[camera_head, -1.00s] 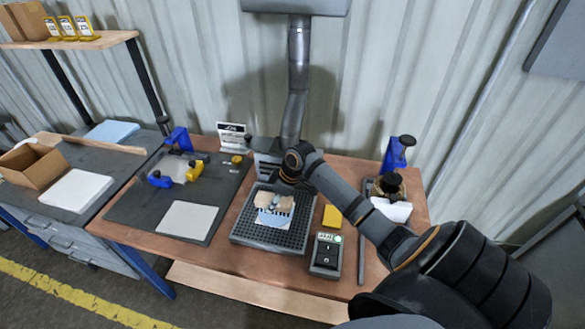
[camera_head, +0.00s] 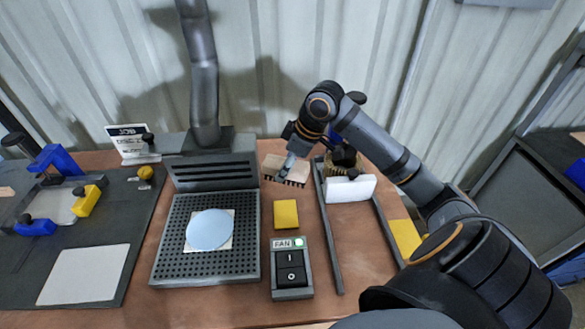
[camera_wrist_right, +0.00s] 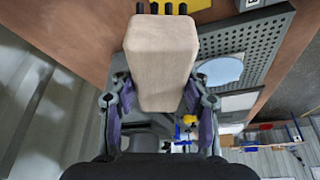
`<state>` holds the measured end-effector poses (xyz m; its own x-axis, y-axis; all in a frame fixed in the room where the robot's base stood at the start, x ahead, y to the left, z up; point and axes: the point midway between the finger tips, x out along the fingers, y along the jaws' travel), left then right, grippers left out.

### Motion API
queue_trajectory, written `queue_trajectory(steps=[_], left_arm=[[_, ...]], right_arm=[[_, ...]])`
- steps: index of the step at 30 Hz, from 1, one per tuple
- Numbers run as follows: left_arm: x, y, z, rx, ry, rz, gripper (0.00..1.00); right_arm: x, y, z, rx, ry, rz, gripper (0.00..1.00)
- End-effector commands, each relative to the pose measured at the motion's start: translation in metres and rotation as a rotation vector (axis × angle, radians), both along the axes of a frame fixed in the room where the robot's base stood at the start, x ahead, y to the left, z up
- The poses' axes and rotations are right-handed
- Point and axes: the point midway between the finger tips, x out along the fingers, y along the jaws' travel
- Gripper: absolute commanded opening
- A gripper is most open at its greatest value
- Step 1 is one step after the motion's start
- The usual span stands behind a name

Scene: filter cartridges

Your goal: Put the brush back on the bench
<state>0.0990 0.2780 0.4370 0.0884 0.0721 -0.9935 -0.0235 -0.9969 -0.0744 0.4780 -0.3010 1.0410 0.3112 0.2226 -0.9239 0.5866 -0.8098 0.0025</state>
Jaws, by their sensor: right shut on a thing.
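The brush is a pale wooden block with dark bristles (camera_head: 285,171). It is near the back of the brown bench (camera_head: 345,262), right of the vent box, with bristles down. I cannot tell whether the bristles touch the bench top. My right gripper (camera_head: 291,160) is shut on the brush from above. In the right wrist view the block (camera_wrist_right: 160,60) sits between the two fingers (camera_wrist_right: 160,100), with several bristle tufts at the top edge. My left gripper is out of view.
A perforated tray (camera_head: 170,262) holds a pale blue disc (camera_head: 209,229) on a white square. A yellow pad (camera_head: 286,214) and fan switch (camera_head: 291,272) lie in front of the brush. A dark-railed stand with a white roll (camera_head: 350,189) is close on the right.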

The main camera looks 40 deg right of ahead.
Motion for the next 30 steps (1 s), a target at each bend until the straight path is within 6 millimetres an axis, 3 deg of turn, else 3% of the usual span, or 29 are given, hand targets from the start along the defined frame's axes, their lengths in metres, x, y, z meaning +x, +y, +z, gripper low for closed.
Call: queue_trajectory(steps=[5, 12, 16, 21, 30], left_arm=[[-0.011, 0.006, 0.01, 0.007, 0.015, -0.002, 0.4], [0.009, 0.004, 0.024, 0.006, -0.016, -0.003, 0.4], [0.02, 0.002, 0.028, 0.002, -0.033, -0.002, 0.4], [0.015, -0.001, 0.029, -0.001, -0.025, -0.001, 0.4], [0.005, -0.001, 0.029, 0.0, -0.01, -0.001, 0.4]], right_arm=[[0.027, -0.013, -0.009, 0.01, 0.0, -0.005, 0.17], [0.081, -0.043, -0.037, 0.008, 0.001, -0.003, 0.17], [0.096, -0.053, -0.063, 0.005, 0.003, -0.001, 0.17], [0.113, -0.062, -0.085, 0.003, 0.001, -0.001, 0.17], [0.121, -0.067, -0.097, 0.002, -0.001, -0.001, 0.17]])
